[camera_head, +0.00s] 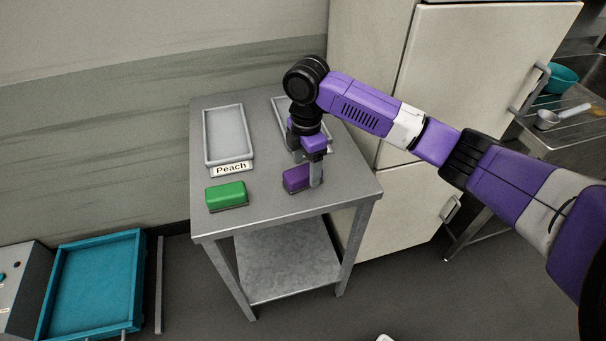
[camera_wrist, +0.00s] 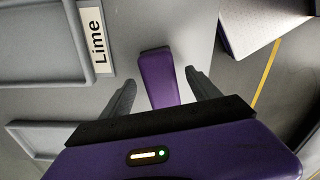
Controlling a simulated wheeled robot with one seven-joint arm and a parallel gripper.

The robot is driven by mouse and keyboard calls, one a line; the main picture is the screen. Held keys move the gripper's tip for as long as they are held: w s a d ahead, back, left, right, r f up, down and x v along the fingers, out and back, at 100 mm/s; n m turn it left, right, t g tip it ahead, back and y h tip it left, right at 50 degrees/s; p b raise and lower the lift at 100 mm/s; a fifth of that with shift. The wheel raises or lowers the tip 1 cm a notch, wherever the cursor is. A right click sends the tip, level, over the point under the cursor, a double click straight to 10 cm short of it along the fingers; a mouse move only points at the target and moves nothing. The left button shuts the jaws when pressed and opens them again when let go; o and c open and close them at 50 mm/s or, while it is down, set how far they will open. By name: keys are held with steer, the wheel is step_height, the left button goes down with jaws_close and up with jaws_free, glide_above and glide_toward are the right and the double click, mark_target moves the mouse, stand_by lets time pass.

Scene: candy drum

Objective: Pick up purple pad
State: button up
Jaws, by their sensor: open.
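The purple pad (camera_head: 297,178) lies on the grey metal table, near its front right. It also shows in the wrist view (camera_wrist: 158,78), between and beyond my fingers. My gripper (camera_head: 314,172) points down at the pad, and its finger hides part of it in the head view. In the wrist view my gripper (camera_wrist: 160,88) is open, with one finger on each side of the pad and a visible gap to each. Nothing is held. I cannot tell how far the fingertips are above the tabletop.
A green pad (camera_head: 227,195) lies left of the purple one. Behind it is a grey tray (camera_head: 206,140) with a "Peach" label (camera_head: 231,169). A "Lime" label (camera_wrist: 97,35) sits on another tray (camera_wrist: 35,78). A pale cabinet (camera_head: 375,100) stands close on the right. A teal tray (camera_head: 58,270) is lower left.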

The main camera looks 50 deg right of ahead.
mark_target(306, 169)
steer(key=shift+f, duration=1.4)
steer(key=shift+c, duration=0.4)
steer(key=c, duration=1.4)
step_height(306, 169, up, 20)
steer(key=shift+b, duration=0.35)
